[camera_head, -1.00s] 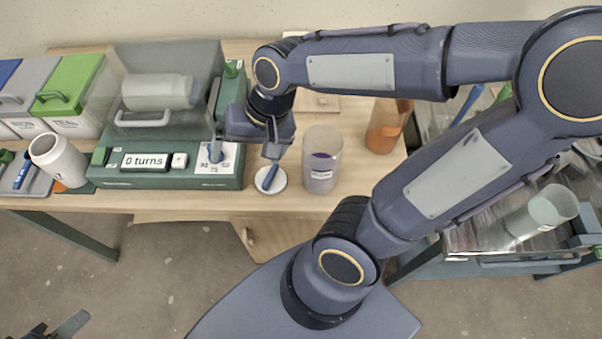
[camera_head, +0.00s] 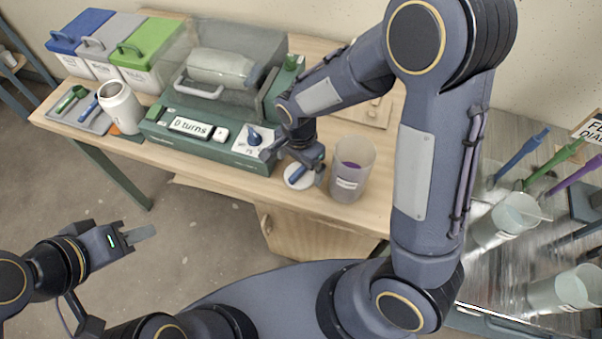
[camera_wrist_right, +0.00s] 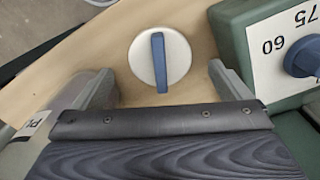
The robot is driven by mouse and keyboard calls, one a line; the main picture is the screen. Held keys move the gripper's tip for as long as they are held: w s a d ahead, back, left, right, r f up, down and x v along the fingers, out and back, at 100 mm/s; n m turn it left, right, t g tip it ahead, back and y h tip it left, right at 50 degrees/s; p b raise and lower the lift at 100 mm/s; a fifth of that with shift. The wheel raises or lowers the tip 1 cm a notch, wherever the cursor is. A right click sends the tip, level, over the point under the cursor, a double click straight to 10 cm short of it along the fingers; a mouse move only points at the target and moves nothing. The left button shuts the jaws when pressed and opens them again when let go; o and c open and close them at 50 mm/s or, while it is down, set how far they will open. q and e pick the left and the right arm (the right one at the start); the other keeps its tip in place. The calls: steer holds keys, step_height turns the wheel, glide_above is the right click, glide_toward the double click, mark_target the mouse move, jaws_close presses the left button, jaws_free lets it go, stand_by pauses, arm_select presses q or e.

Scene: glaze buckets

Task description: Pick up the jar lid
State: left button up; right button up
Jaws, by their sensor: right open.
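The jar lid (camera_head: 294,181) is a white disc with a blue bar handle, lying flat on the wooden table in front of the green machine. My right gripper (camera_head: 294,167) is just above the lid, open and pointing down. In the right wrist view the lid (camera_wrist_right: 178,62) lies ahead, between the lines of the two open fingers (camera_wrist_right: 160,80), and nothing is held. The white open jar (camera_head: 120,106) stands at the left of the table. My left gripper (camera_head: 140,236) hangs off the table at the lower left; its opening is unclear.
The green machine (camera_head: 160,134), with a "0 turns" display and blue knob (camera_head: 254,136), stands left of the lid. A clear beaker with purple contents (camera_head: 349,176) stands close on the right. Lidded bins (camera_head: 144,62) are at the back left. Buckets (camera_head: 505,215) stand on the right.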

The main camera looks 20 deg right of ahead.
steer(key=shift+f, duration=1.5)
steer(key=c, duration=1.1)
steer(key=shift+r, duration=0.1)
steer(key=shift+r, duration=0.45)
step_height(320, 180, up, 2)
steer(key=shift+r, duration=0.25)
steer(key=s+a+r+p, duration=0.1)
steer(key=s+a+r, duration=0.1)
steer(key=s+r, duration=0.2)
steer(key=s+a+r+p, duration=0.2)
steer(key=s+a+r, duration=0.1)
steer(key=r, duration=0.3)
steer(key=s+a+r+p, duration=0.2)
steer(key=s+a+r, duration=0.1)
steer(key=s+r, duration=0.1)
steer(key=shift+s+r, duration=0.3)
steer(key=shift+r, duration=0.5)
